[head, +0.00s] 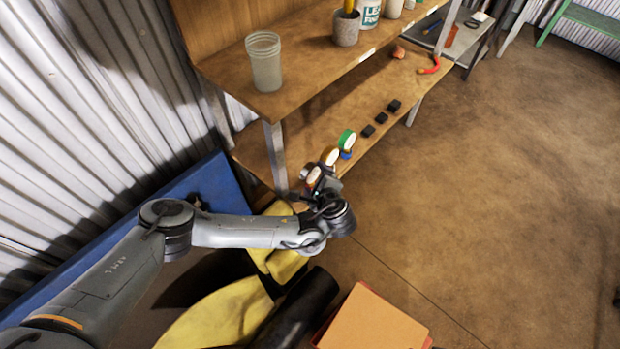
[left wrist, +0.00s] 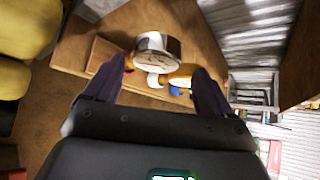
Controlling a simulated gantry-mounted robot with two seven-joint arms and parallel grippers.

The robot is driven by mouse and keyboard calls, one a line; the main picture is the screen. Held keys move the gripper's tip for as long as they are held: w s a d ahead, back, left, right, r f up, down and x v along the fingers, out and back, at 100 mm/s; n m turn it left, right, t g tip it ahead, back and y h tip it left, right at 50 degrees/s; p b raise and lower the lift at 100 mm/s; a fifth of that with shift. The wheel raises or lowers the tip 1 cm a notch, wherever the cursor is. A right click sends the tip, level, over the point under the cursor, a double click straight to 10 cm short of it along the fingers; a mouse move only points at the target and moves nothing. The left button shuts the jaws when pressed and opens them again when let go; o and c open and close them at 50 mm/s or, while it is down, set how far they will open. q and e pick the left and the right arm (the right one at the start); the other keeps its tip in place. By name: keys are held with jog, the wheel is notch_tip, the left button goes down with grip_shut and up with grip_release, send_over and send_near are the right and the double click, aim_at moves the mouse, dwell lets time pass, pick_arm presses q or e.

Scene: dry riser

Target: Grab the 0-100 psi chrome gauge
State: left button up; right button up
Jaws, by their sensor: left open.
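A round gauge with a bright chrome rim and a pale face (left wrist: 158,45) shows in the left wrist view, just beyond and between the fingertips of my left gripper (left wrist: 160,72). The gripper is open and empty, with its dark fingers to either side. In the head view my left gripper (head: 318,190) is at the near end of a row of gauges on the lower shelf. The row has a green-rimmed gauge (head: 347,139), a middle pale-faced gauge (head: 330,157) and a near gauge (head: 313,176) partly hidden by the gripper. The dial numbers are too small to read.
The wooden lower shelf (head: 330,118) also holds several black blocks (head: 381,118). A metal shelf leg (head: 275,157) stands close to my left gripper. Open floor lies to the right.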

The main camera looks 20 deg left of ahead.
aim_at(312, 176)
pick_arm(q)
jog(key=b+x, duration=0.1)
jog(key=x, duration=0.1)
jog(key=b+x, duration=0.2)
jog(key=shift+a+f, duration=0.15)
jog(key=shift+f, duration=0.4)
jog(key=shift+w+a+f, duration=0.1)
jog(key=shift+w+a, duration=0.2)
jog(key=shift+w, duration=0.15)
jog(key=c, duration=0.9)
